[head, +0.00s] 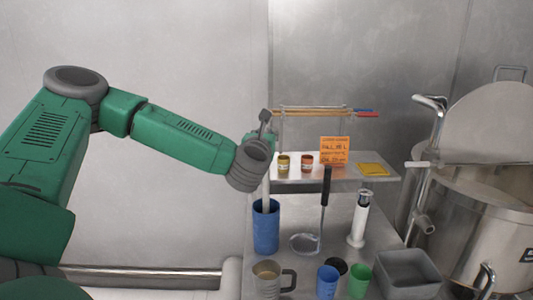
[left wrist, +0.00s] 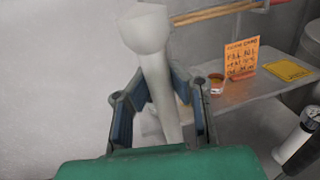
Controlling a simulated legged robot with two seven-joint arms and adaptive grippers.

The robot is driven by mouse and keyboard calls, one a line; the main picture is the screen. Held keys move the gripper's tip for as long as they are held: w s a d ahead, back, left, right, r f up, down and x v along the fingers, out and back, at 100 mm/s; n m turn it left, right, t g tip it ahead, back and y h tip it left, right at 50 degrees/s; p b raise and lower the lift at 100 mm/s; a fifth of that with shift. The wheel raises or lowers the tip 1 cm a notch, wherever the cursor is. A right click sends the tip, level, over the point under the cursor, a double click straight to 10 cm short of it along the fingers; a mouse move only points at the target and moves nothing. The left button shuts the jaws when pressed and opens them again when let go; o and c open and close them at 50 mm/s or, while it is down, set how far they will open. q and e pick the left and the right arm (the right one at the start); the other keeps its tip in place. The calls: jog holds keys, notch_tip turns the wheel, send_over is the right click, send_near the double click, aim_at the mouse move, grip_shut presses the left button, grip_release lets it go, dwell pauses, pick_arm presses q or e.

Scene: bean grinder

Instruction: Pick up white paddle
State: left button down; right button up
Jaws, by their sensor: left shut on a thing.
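The white paddle (left wrist: 158,80) runs up between the fingers of my left gripper (left wrist: 162,92) in the left wrist view, its wide pale end above them. My left gripper (head: 267,145) is shut on the paddle. In the head view the paddle's pale shaft (head: 265,194) hangs below the gripper, nearly upright. Its lower end goes into the mouth of a tall blue container (head: 266,232), where the rim hides it. My right gripper is not in view.
A raised shelf (head: 345,171) holds small jars, an orange card (head: 334,150) and a yellow pad (head: 373,169). A black-handled ladle (head: 325,190), a white-and-black cylinder (head: 359,219), cups and a grey bin (head: 408,268) stand right of the container. A large steel pot (head: 475,225) stands far right.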

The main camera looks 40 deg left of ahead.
pick_arm(q)
notch_tip(320, 180, up, 18)
jog(key=b+v, duration=0.4)
jog(key=v, duration=1.4)
jog(key=shift+f+b, duration=0.2)
jog(key=shift+b, duration=0.15)
dwell(1.0)
